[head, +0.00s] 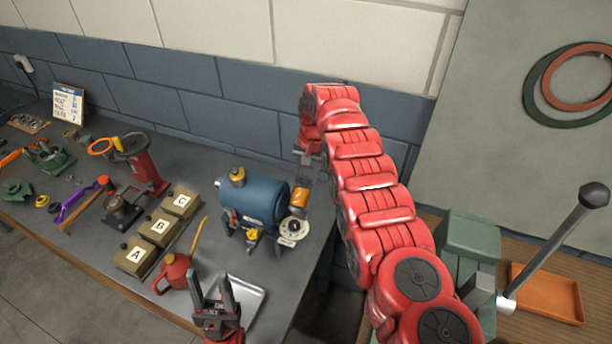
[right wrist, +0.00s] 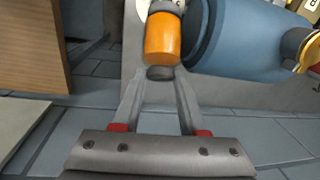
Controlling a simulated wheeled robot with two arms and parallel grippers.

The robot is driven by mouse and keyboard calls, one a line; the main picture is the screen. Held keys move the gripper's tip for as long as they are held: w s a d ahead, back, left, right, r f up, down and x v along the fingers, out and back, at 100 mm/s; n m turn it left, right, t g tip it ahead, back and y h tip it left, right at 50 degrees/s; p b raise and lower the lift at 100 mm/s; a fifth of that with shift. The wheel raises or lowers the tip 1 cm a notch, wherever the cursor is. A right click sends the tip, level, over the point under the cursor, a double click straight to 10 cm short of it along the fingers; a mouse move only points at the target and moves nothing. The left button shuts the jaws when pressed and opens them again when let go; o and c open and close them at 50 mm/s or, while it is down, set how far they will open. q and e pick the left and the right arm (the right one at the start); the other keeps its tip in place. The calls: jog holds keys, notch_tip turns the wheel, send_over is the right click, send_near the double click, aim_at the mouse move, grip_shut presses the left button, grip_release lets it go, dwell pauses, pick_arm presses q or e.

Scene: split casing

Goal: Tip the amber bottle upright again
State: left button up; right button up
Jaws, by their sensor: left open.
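The amber bottle (head: 301,196) is an orange cylinder close against the right end of the blue tank (head: 258,200), by the bench's right edge. In the right wrist view the amber bottle (right wrist: 163,38) points its dark cap toward my right gripper (right wrist: 160,78). It appears to be lying or tilted; its exact tilt is unclear. The right fingers straddle the dark cap, and I cannot tell whether they touch it. In the head view my right gripper (head: 308,168) reaches down from the wall side. My left gripper (head: 212,282) is open and empty at the bench front.
A silver tray (head: 252,303) lies beside my left gripper. The blue tank crowds the bottle's side. A brick wall (head: 235,105) rises behind.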

grip_shut()
jog(key=shift+s+f, duration=0.1)
jog(key=shift+f, duration=0.05)
dwell(0.9)
